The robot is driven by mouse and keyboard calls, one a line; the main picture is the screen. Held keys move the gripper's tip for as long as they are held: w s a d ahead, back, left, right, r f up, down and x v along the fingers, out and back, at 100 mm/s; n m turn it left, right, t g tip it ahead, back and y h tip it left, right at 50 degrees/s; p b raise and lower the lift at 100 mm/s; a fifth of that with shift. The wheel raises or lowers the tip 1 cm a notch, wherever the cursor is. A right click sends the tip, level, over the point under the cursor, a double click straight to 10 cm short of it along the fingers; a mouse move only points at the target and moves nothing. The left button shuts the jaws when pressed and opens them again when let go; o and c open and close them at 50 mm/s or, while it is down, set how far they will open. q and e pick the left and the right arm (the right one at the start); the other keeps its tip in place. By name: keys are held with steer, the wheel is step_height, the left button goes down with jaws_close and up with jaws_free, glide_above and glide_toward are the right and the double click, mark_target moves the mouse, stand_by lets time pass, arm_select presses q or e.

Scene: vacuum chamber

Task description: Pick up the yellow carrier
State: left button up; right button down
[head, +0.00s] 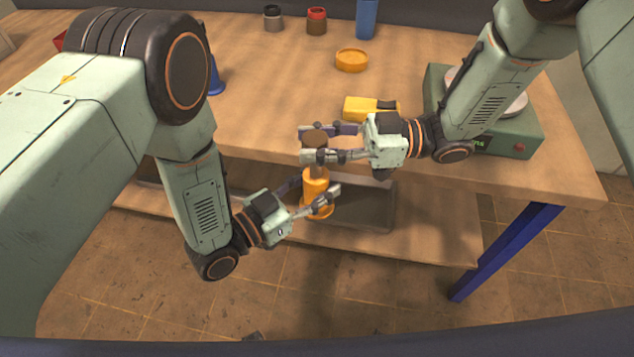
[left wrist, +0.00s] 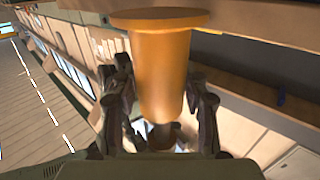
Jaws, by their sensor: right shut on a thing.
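The yellow carrier (head: 316,187) is an orange-yellow cylinder with a wide flange at its lower end and a brown round top. It hangs upright in front of the table's near edge. My right gripper (head: 316,143) is shut on its brown top. My left gripper (head: 312,193) is lower, its fingers apart on either side of the cylinder. In the left wrist view the carrier (left wrist: 162,70) stands between the two fingers (left wrist: 163,108), flange toward the picture's top. Whether those fingers touch it is hard to tell. My right gripper partly hides the carrier's upper part.
On the wooden table (head: 270,75), a yellow block with a dark end (head: 365,107) lies behind my right gripper. A yellow disc (head: 351,61), small jars (head: 316,21) and a blue cylinder (head: 366,20) stand farther back. A green device (head: 515,130) is at right. A lower shelf (head: 420,245) lies below.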

arm_select(q)
jaws_close()
steer(key=shift+r, duration=0.1)
arm_select(e)
steer(key=c, duration=0.8)
jaws_free()
